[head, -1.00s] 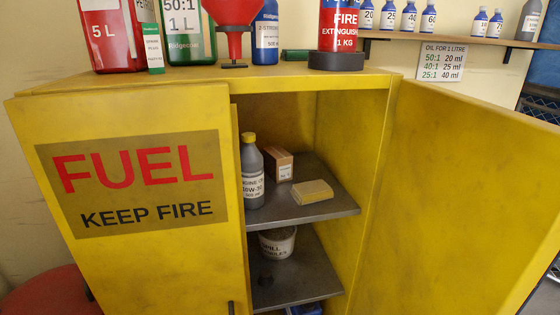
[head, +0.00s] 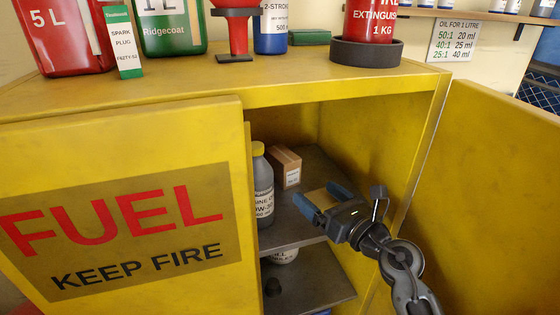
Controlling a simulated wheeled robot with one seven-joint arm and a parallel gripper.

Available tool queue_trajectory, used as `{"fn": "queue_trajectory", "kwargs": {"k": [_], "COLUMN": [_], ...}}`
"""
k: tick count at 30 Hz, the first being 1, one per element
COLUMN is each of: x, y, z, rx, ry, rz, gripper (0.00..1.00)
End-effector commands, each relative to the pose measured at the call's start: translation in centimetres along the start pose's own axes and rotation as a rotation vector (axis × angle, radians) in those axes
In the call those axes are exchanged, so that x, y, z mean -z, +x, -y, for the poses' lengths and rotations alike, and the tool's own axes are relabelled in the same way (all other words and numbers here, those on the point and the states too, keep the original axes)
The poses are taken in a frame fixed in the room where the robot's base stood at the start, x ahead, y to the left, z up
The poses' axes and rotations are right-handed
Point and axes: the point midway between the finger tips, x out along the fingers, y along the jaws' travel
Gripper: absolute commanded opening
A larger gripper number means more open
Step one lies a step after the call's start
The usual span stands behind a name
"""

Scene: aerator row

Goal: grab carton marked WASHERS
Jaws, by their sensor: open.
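A small brown carton (head: 284,163) with a white label stands on the upper shelf inside the yellow cabinet; its label is too small to read, so I cannot tell whether it says WASHERS. My gripper (head: 318,197) is open, with its two blue fingers over the shelf, in front of and to the right of the carton and apart from it.
A grey oil bottle (head: 262,188) stands left of the carton. A white tub (head: 284,256) sits on the lower shelf (head: 315,290). The closed FUEL door (head: 120,215) bounds the opening at left, the open door (head: 490,190) at right. Cans and an extinguisher (head: 372,30) stand on top.

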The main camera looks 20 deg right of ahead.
Motion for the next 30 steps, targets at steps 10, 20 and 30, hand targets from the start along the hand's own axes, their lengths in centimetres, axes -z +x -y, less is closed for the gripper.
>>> {"fn": "queue_trajectory", "kwargs": {"k": [10,20,30], "x": [-1.2,-1.0,-0.4], "y": [4.3,8.3,12.2], "z": [1.7,1.8,2.2], "rx": [0.017,0.017,0.016], "ry": [-0.129,-0.125,-0.124], "rz": [-0.021,-0.021,-0.021], "gripper": [0.92,0.92,0.92]}}
